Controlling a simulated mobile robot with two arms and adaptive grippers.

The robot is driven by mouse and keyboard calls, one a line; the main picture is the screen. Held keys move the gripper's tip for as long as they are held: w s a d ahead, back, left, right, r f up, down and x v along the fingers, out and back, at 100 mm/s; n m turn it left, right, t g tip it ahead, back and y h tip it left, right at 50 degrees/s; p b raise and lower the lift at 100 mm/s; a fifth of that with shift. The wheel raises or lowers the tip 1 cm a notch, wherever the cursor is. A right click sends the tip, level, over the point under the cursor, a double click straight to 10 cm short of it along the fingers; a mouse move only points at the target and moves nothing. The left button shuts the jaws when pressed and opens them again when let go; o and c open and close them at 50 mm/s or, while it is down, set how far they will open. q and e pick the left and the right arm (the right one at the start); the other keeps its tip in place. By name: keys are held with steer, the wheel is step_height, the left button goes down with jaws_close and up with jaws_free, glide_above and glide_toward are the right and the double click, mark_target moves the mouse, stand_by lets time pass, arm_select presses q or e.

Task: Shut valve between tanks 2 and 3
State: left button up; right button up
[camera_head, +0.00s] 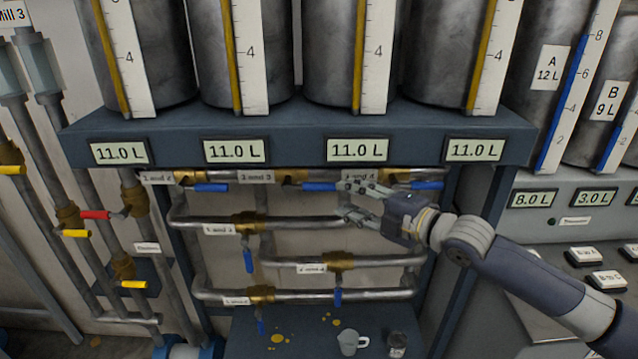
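The valve labelled "2 and 3" (292,177) is a brass body on the top pipe under the tank shelf. Its blue handle (318,187) lies level along the pipe, pointing right. My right gripper (346,198) comes in from the right with its fingers spread and nothing between them. Its fingertips are close to the right end of this handle; whether they touch cannot be told. Tank 2 (245,50) and tank 3 (345,50) stand above, with displays (236,151) and (357,150) both reading 11.0 L. My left gripper is not in view.
Top valve handles "1 and 2" (210,187) and "3 and 4" (428,185) also lie level. A cup (351,342) and a jar (397,343) stand below. The shelf (300,125) overhangs the pipes.

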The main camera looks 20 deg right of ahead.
mark_target(323, 188)
steer(key=p+x, duration=0.2)
steer(key=x, duration=0.6)
steer(key=shift+w+a+r+p, duration=0.15)
steer(key=shift+a+p, duration=0.05)
steer(key=shift+p, duration=0.2)
steer(key=shift+w+a+f, duration=0.2)
steer(key=shift+w+a, duration=0.05)
steer(key=shift+w, duration=0.3)
steer(key=shift+c, duration=0.4)
jaws_close()
